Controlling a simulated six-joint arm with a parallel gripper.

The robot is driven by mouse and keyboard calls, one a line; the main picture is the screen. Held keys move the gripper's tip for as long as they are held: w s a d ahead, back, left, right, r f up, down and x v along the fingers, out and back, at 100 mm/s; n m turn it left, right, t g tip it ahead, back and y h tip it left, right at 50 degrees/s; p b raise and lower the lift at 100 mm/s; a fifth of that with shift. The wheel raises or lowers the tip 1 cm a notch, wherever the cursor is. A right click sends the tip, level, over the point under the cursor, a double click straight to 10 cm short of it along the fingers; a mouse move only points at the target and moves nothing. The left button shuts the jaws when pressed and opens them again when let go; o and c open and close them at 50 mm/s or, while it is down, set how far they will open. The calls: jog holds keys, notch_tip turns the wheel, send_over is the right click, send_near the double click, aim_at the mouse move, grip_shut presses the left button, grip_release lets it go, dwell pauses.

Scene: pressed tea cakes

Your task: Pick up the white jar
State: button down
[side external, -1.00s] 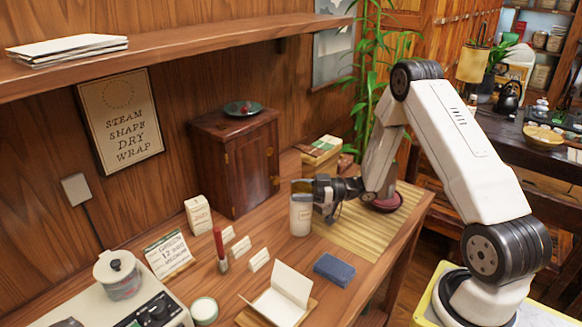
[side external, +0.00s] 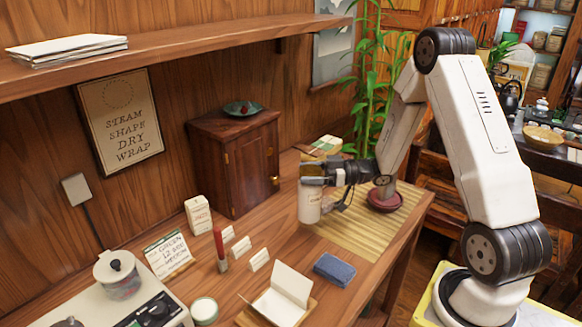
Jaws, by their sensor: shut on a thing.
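The white jar (side external: 309,206) is upright at the middle of the workspace, left of the bamboo mat (side external: 372,233). My gripper (side external: 313,173) comes in from the right and is shut on the jar near its top. The jar's base appears a little above the wooden table. The fingers and the gripper body hide the jar's upper part and rim.
A wooden cabinet (side external: 237,165) stands behind and left of the jar. A dark red saucer (side external: 385,203) sits on the mat to the right.

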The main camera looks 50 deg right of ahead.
jog(key=s+a+r, duration=0.2)
jog(key=s+r, duration=0.4)
jog(key=s, duration=0.4)
jog(key=shift+s, duration=0.2)
jog(key=shift+a, duration=0.1)
jog(key=shift+w, duration=0.1)
